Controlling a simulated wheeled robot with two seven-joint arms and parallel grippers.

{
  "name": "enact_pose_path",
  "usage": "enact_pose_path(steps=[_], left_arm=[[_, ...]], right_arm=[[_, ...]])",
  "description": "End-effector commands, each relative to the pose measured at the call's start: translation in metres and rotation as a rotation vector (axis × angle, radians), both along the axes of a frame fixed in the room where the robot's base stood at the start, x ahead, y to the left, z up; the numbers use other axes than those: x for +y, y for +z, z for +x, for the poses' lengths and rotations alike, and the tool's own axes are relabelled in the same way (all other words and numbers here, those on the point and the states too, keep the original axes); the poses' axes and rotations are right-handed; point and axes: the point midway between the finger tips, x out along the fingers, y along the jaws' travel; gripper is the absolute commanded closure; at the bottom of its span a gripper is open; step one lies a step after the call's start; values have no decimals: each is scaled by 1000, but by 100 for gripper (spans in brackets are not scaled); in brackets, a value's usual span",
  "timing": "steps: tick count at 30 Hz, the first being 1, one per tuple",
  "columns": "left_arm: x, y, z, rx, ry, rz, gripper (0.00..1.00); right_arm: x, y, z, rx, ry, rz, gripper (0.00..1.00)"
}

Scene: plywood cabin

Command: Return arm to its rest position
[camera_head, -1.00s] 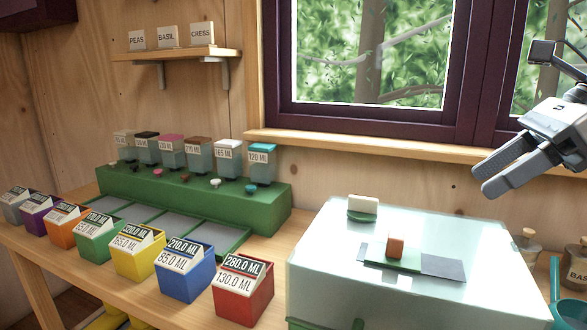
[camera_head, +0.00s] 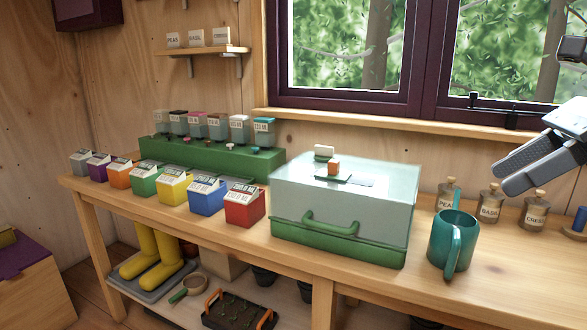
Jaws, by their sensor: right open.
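My right gripper (camera_head: 518,172) comes in from the right edge, above the bench behind the teal watering can. Its two grey fingers are apart with nothing between them. It hangs clear of the glass-topped green box (camera_head: 340,210), to that box's right. My left gripper is out of view.
The teal can (camera_head: 453,240) and corked bottles labelled peas (camera_head: 447,198), basil (camera_head: 490,208) and cress (camera_head: 535,212) stand below my right gripper. Coloured bins, such as the red one (camera_head: 244,209), line the bench's left half. The window (camera_head: 390,60) is behind.

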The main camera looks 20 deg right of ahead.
Motion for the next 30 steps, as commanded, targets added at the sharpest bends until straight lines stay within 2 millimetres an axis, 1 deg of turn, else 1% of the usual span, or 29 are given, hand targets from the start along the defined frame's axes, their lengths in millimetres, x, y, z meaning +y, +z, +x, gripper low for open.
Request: enact_pose_path(steps=[1, 4, 8, 11, 14, 17, 18, 20, 21, 23, 24, 26, 27, 29, 30], left_arm=[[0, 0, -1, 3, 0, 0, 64], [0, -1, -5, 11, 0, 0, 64], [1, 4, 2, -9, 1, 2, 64], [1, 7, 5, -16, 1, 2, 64], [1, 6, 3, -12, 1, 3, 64], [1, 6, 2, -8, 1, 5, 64], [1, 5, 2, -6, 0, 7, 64], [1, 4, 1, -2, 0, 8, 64], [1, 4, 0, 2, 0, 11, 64], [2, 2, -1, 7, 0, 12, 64], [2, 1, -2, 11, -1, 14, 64], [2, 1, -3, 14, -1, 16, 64], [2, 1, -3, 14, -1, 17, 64], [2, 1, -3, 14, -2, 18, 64], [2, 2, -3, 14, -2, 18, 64]], right_arm=[[13, -13, 7, 27, 28, 76, 53], [35, -27, 17, 59, 63, 233, 53], [64, -42, 29, 113, 89, 465, 53], [85, -53, 37, 175, 86, 674, 53], [103, -67, 47, 264, 49, 934, 53], [117, -87, 61, 397, -54, 1265, 53], [119, -101, 68, 471, -127, 1424, 53], [120, -129, 79, 596, -279, 1672, 53], [120, -154, 85, 689, -406, 1830, 53], [120, -199, 88, 831, -626, 2040, 53], [122, -229, 86, 919, -771, 2149, 53], [128, -273, 77, 1045, -990, 2270, 53], [135, -301, 68, 1127, -1135, 2333, 53], [148, -339, 51, 1241, -1346, 2395, 53], [158, -361, 38, 1312, -1480, 2421, 53]])
